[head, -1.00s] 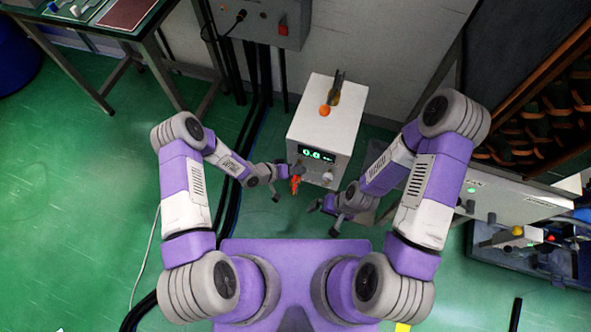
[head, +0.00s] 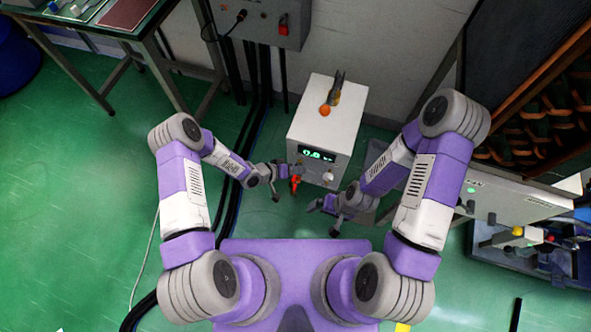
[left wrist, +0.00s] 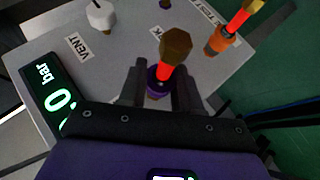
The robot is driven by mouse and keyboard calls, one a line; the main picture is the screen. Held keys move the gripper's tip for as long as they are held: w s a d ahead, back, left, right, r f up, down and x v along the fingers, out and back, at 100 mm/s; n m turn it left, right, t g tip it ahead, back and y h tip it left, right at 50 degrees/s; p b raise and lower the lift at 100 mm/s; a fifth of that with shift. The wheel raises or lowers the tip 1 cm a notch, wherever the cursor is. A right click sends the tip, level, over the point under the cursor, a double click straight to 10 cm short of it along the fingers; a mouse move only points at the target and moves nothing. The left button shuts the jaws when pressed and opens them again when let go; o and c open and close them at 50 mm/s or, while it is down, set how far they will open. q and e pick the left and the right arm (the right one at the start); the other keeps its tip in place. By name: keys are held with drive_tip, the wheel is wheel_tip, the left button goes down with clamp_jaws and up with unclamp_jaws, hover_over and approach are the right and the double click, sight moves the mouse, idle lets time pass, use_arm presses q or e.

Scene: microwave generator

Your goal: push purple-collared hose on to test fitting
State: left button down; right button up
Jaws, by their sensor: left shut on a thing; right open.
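In the left wrist view, a short red hose piece with a brown six-sided end (left wrist: 176,45) and a purple collar (left wrist: 157,82) stands between the fingers of my left gripper (left wrist: 160,88). The gripper is shut on it, close to the panel face of a white box. Brass shows just below the collar, but I cannot tell whether the hose is seated on a fitting. A second red hose piece with an orange collar (left wrist: 219,40) stands on the right, by a label reading TEST. In the head view my left gripper (head: 287,172) is at the box front. My right gripper (head: 325,206) is open and empty, lower right.
The white box (head: 325,125) has a lit green display and a white knob (left wrist: 100,14) near a VENT label. An orange ball-like thing (head: 325,110) sits on top. A dark table (head: 140,30) is at upper left. Green floor (head: 80,220) is clear at left.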

use_arm(q)
drive_tip(key=shift+w+d, duration=0.2)
drive_tip(key=shift+w, duration=0.3)
drive_tip(key=c, duration=0.7)
unclamp_jaws()
drive_tip(key=p+v, duration=0.2)
drive_tip(key=v, duration=0.5)
drive_tip(key=shift+a+r, duration=0.2)
drive_tip(key=shift+a, duration=0.05)
drive_tip(key=shift+s+r+p, duration=0.1)
drive_tip(key=shift+s+p, duration=0.05)
drive_tip(key=shift+p, duration=0.2)
